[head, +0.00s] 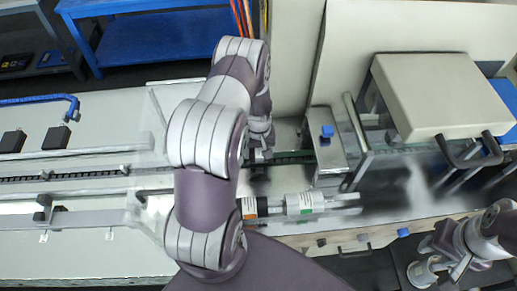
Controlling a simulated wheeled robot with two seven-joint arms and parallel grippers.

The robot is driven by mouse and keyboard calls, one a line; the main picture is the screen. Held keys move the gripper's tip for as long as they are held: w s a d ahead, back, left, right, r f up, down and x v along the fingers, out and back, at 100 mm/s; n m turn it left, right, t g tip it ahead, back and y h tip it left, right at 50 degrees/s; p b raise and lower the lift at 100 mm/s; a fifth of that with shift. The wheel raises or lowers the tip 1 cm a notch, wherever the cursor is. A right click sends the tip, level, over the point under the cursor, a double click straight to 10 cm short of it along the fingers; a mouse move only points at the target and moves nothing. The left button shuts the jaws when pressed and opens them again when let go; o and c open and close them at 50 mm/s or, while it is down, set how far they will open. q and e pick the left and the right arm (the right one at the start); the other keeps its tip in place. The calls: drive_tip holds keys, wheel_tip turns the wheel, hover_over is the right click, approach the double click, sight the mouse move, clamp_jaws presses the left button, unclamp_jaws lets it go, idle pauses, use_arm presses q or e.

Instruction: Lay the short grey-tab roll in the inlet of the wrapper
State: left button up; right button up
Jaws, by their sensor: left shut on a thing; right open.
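My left gripper (260,152) is in the middle of the head view, over the chain channel (292,157) of the wrapper. It is shut on a small grey thing, mostly hidden by the gripper and arm; I cannot tell for sure that this is the short grey-tab roll. A roll with an orange-and-green tab (249,209) and a white roll with a green mark (300,204) lie in front of the channel, partly under clear parts. My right gripper (444,270) is open and empty at the lower right, apart from the rolls.
A metal housing with a blue knob (327,133) stands right of my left gripper. A large beige cover (443,93) is at the right, with dark handles (470,152) below it. The infeed chain (80,178) runs left between rails. A blue bench (160,35) stands behind.

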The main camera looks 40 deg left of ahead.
use_arm(q)
drive_tip(key=o, duration=1.2)
drive_tip(key=shift+r, duration=0.15)
wheel_tip(320, 180, up, 12)
drive_tip(key=shift+r+b, duration=0.25)
drive_tip(key=shift+b, duration=0.7)
